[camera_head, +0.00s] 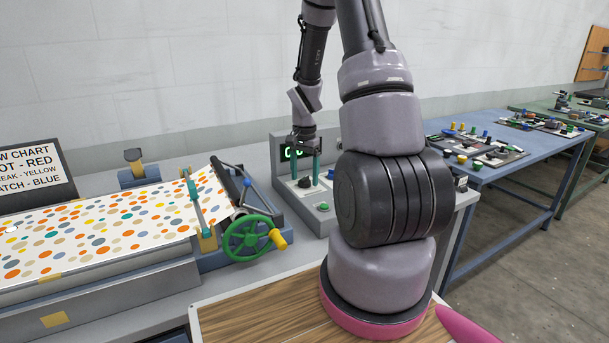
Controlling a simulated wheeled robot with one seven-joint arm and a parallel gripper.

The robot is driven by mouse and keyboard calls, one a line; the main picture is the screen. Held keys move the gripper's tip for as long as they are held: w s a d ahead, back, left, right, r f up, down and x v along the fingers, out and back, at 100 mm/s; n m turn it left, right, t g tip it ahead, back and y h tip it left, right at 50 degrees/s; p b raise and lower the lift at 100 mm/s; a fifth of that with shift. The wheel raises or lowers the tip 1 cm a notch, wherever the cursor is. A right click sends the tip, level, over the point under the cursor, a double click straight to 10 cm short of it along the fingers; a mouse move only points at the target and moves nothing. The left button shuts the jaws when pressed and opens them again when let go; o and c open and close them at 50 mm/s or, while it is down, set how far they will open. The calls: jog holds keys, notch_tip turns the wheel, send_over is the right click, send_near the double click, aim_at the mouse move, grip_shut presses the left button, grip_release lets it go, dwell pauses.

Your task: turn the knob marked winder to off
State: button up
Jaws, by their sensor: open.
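A grey control panel (281,205) stands behind and to the right of the press, with a green-lit display (288,153) on its upright back. A dark knob (305,183) sits on a pale plate on its sloping face. I cannot read any label, so the winder mark and the off position cannot be made out. My gripper (305,178) points down over this knob, with its two teal fingers apart, one on each side of it. I cannot tell whether the fingers touch the knob.
The press carries a dotted sheet (95,232), with a green handwheel (247,238) and yellow handle at its right end. A green button (323,207) is low on the panel. My arm hides the panel's right part. A blue table (540,150) with small parts stands right.

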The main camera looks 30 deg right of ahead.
grip_shut()
jog(key=shift+n, duration=0.3)
jog(key=n, duration=1.1)
jog(key=shift+n, duration=0.3)
dwell(0.3)
grip_release()
